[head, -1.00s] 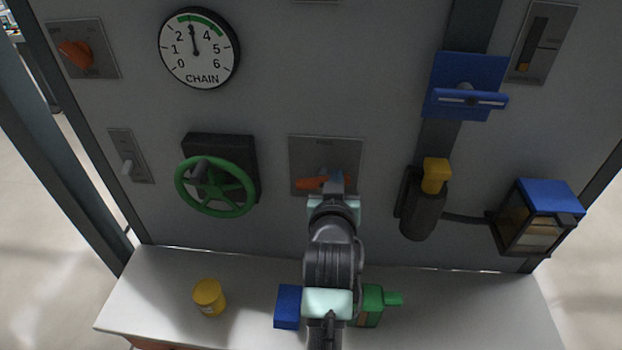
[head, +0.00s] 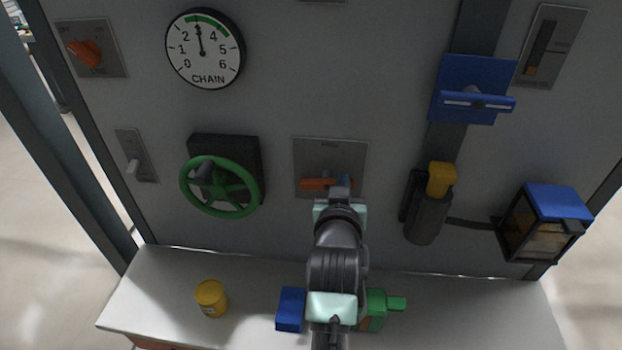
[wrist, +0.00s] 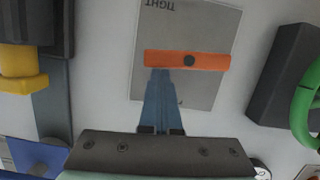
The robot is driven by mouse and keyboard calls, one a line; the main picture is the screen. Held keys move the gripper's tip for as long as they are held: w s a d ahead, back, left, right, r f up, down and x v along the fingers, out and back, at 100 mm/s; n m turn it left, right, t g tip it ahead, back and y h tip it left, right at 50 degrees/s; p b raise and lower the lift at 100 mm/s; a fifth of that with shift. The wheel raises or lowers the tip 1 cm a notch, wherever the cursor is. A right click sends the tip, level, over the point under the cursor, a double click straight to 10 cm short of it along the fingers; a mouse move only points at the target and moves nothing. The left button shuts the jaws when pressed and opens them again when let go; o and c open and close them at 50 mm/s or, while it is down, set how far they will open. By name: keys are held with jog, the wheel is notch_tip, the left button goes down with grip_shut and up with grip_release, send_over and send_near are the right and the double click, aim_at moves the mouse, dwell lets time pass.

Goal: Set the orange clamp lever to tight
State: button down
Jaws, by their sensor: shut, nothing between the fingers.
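The orange clamp lever (head: 315,184) is a bar on a grey plate (head: 318,155) in the middle of the panel. It lies about level. In the wrist view the lever (wrist: 210,62) turns about a dark pivot near its middle. The word TIGHT shows upside down on the plate (wrist: 205,25), beyond the lever. My gripper (wrist: 161,74) is shut and empty, its fingertips at the lever's left part in that view. Whether they touch it is not clear. In the head view my gripper (head: 344,182) hides part of the lever's right side.
A green handwheel (head: 220,187) is left of the plate, and a yellow-topped dark device (head: 425,210) is right of it. Below, a blue block (head: 290,309), a green object (head: 374,311) and a yellow can (head: 211,297) stand on a white shelf (head: 160,290).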

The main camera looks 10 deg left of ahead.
jog(key=s+r, duration=0.6)
jog(key=s, duration=0.3)
jog(key=shift+s+a+r, duration=0.15)
jog(key=shift+s+a, duration=0.2)
dwell(0.5)
notch_tip(320, 180, up, 21)
jog(key=s+t, duration=0.3)
jog(key=t, duration=0.3)
jog(key=s+r+t, duration=0.3)
jog(key=s+r, duration=0.3)
jog(key=r, duration=0.2)
jog(key=s+r+t, duration=0.3)
jog(key=s+r, duration=0.2)
jog(key=r, duration=0.4)
jog(key=shift+s+d+r+m, duration=0.25)
jog(key=shift+s+r+m, duration=0.05)
jog(key=shift+s+m, duration=0.1)
